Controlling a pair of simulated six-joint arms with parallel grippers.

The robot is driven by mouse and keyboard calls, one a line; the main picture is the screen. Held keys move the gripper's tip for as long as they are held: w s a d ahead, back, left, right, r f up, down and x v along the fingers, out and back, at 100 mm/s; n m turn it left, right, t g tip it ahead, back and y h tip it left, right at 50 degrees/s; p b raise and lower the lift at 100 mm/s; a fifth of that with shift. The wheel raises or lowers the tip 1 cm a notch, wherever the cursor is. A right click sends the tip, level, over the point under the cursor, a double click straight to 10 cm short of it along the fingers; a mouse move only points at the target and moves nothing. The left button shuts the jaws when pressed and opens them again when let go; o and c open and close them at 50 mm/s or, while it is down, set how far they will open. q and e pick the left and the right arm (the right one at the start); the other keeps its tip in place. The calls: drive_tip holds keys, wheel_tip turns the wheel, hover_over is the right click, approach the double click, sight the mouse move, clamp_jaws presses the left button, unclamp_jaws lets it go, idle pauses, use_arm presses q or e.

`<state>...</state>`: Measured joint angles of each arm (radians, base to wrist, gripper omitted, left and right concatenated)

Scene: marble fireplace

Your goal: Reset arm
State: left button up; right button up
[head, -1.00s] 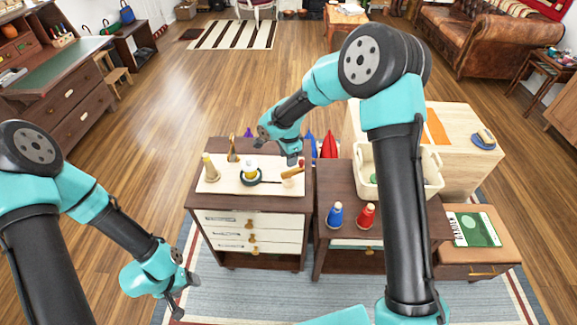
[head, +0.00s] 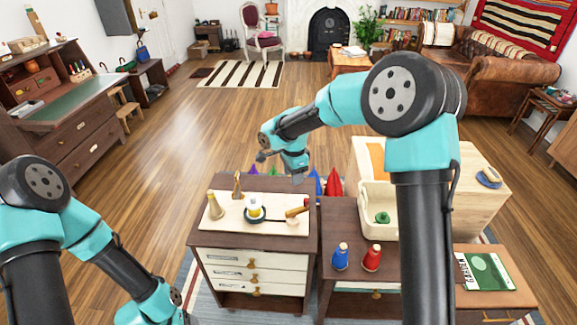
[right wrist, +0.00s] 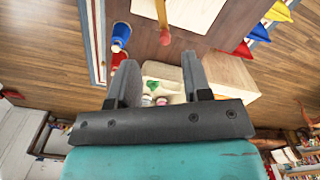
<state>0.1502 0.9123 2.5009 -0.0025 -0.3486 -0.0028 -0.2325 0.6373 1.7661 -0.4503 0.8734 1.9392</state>
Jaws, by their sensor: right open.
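My right gripper (head: 279,168) is raised above the back of the dark cabinet with white drawers (head: 252,248). In the right wrist view its two fingers (right wrist: 158,66) are spread apart with nothing held between them. My left arm comes in at the lower left of the head view. Its wrist is at the bottom edge, and its fingers are mostly cut off there.
A pale board (head: 228,222) with small items lies on the cabinet. Blue (head: 341,257) and red (head: 372,258) spools stand to its right. A cream bin (head: 378,190) holds a green item (head: 382,217). Coloured cones (head: 334,183) stand behind. Open wooden floor lies beyond.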

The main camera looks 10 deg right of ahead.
drive_tip(key=shift+f, duration=0.1)
drive_tip(key=s+f+n+y, duration=0.1)
drive_tip(key=s+f+n, duration=0.1)
drive_tip(key=f, duration=0.4)
drive_tip(key=s+f+n+y, duration=0.1)
drive_tip(key=s+f+n, duration=0.2)
drive_tip(key=s+f, duration=0.2)
drive_tip(key=s+d+f+n+y, duration=0.1)
drive_tip(key=s+f+n, duration=0.1)
drive_tip(key=s+f, duration=0.2)
wheel_tip(320, 180, down, 3)
drive_tip(key=shift+d+f, duration=0.1)
drive_tip(key=shift+f, duration=0.1)
drive_tip(key=s+d+f+n, duration=0.1)
drive_tip(key=s+f+n, duration=0.2)
drive_tip(key=s+f, duration=0.2)
drive_tip(key=s+d+f+n, duration=0.2)
drive_tip(key=s+f+n, duration=0.2)
drive_tip(key=s, duration=0.7)
drive_tip(key=shift+s+d+f+t+y, duration=0.25)
drive_tip(key=shift+s+f+t+y, duration=0.1)
drive_tip(key=shift+s+t+y, duration=0.05)
